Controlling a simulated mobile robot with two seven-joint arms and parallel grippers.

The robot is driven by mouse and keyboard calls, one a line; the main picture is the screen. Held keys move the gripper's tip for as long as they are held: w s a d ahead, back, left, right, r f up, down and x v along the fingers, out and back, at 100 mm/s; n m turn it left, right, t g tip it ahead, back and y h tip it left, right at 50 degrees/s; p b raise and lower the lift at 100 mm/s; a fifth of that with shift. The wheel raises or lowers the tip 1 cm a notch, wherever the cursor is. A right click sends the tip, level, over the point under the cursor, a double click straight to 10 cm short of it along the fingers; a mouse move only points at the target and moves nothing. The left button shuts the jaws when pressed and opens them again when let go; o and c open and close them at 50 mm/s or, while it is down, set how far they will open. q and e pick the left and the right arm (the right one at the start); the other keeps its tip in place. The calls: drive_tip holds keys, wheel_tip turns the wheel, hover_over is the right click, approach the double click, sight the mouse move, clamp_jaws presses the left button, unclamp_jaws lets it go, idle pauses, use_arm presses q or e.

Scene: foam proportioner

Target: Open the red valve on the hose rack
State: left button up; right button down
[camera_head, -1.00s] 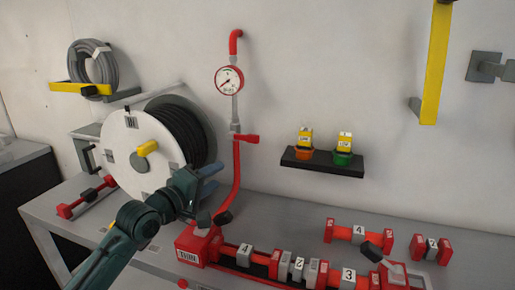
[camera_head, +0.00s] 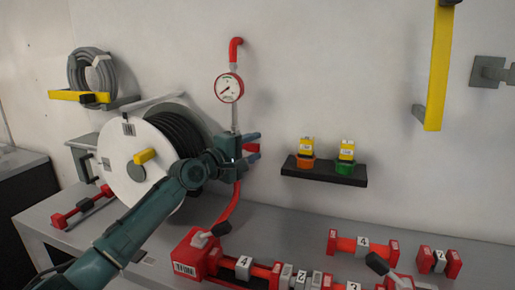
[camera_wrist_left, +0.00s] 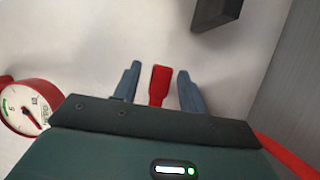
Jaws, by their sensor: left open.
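The red valve handle (camera_head: 250,147) sticks out from the red pipe under the gauge. My left gripper (camera_head: 254,147) is open in the head view, with one finger above the handle and one below it. In the left wrist view the red handle (camera_wrist_left: 159,84) lies between the two open fingers (camera_wrist_left: 157,88), with a gap visible on each side. The rest of the valve body is hidden behind my gripper. My right gripper is not in view.
The gauge (camera_head: 229,88) sits on the pipe just above my gripper. The hose reel (camera_head: 135,165) stands close behind my arm. A dark shelf (camera_head: 324,171) with two small coloured items is to the right. Red pipe pieces (camera_head: 363,246) lie on the bench.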

use_arm(q)
drive_tip(key=shift+x, duration=1.15)
clamp_jaws()
